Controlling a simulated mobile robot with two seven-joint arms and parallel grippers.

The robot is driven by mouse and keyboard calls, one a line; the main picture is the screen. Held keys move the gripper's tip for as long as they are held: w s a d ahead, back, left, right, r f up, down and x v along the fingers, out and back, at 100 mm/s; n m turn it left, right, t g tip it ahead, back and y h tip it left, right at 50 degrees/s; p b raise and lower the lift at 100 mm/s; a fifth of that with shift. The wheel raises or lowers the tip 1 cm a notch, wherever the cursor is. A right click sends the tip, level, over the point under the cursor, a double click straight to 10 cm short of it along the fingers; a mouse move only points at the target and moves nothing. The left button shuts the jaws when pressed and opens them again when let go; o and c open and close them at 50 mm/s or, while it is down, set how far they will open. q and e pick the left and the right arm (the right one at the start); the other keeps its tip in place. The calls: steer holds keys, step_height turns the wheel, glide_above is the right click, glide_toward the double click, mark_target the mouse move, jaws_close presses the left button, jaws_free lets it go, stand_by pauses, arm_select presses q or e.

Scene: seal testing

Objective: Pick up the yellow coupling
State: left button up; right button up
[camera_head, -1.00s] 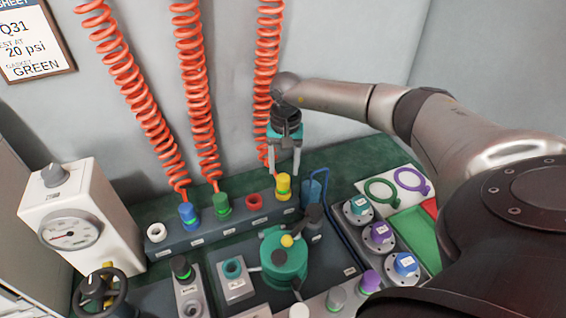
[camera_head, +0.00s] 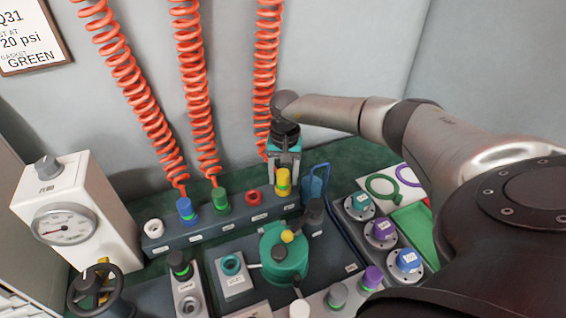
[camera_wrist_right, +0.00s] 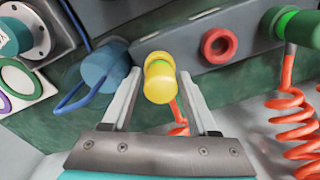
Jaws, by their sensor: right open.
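The yellow coupling (camera_head: 283,182) stands upright at the right end of the grey connector rack (camera_head: 232,227), with a red coiled hose behind it. In the right wrist view the yellow coupling (camera_wrist_right: 159,79) lies between the two fingers, with small gaps at its sides. My right gripper (camera_head: 283,172) is over the coupling from behind and above, open, its fingers on either side. The right wrist view shows the same open fingers (camera_wrist_right: 158,92). My left gripper is not in view.
Blue (camera_head: 187,210), green (camera_head: 220,199) and red (camera_head: 254,197) fittings share the rack. A blue-handled object (camera_head: 314,184) stands just right of the coupling. A teal round fixture (camera_head: 284,257) is in front. A gauge box (camera_head: 75,215) stands at left.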

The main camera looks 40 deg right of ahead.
jaws_close()
stand_by(0.3)
steer(key=shift+r, duration=0.1)
